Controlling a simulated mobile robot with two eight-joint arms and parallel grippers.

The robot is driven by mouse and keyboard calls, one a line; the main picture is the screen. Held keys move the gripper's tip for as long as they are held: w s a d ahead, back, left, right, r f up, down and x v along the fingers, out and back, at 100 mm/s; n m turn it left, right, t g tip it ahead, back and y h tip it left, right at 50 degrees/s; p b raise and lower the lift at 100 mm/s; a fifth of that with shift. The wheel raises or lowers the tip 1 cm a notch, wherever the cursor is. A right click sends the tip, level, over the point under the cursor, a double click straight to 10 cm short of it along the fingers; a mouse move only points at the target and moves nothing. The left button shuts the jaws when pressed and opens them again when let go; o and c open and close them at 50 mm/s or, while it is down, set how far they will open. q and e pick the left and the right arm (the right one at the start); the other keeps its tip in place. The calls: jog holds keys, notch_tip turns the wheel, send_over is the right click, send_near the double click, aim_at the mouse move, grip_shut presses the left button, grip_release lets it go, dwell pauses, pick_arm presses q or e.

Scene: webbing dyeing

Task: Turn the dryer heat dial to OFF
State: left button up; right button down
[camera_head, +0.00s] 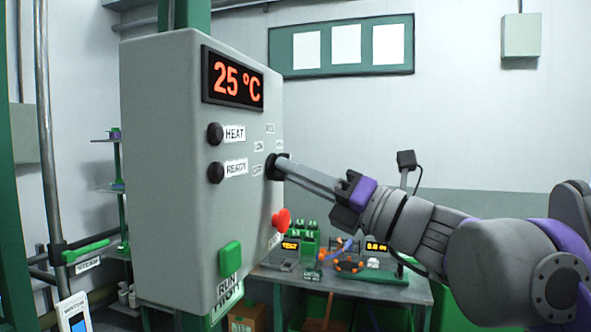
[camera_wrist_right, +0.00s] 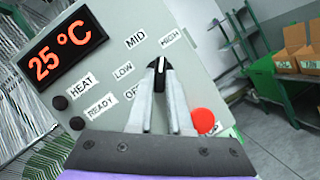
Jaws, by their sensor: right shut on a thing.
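The grey dryer control box (camera_head: 160,180) has a red display (camera_head: 234,79) reading 25 °C. The black heat dial (camera_wrist_right: 160,72) sits at the box's right side, with OFF, LOW, MID and HIGH labels around it in the right wrist view. My right gripper (camera_head: 280,167) is shut on the dial, one finger on each side; its fingers also show in the right wrist view (camera_wrist_right: 160,92). The dial's white mark points up in that view, roughly between MID and HIGH. The OFF label (camera_wrist_right: 133,93) is partly hidden by a finger. My left gripper is not in view.
Dark HEAT (camera_head: 215,133) and READY (camera_head: 216,172) lamps are left of the dial. A red button (camera_head: 281,218) sits just below my right gripper, and a green button (camera_head: 230,259) lower left. A workbench (camera_head: 400,292) with equipment stands behind.

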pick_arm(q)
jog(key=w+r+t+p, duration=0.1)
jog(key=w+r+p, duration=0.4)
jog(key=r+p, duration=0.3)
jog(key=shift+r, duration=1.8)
pick_arm(e)
jog(key=shift+w+d+r+n+g, duration=0.2)
jog(key=shift+n+g, duration=1.95)
jog(key=shift+n, duration=3.45)
jog(key=shift+w+a+r+n+g, duration=0.1)
jog(key=shift+w+n+g, duration=0.25)
jog(key=shift+n+g, duration=3.5)
jog(key=shift+w+d+r+n+g, duration=0.15)
jog(key=shift+w+n+g, duration=0.2)
jog(key=shift+n, duration=7)
jog(key=shift+s, duration=0.1)
jog(key=c, duration=0.8)
grip_release()
jog(key=shift+g, duration=0.25)
jog(key=shift+c, duration=0.2)
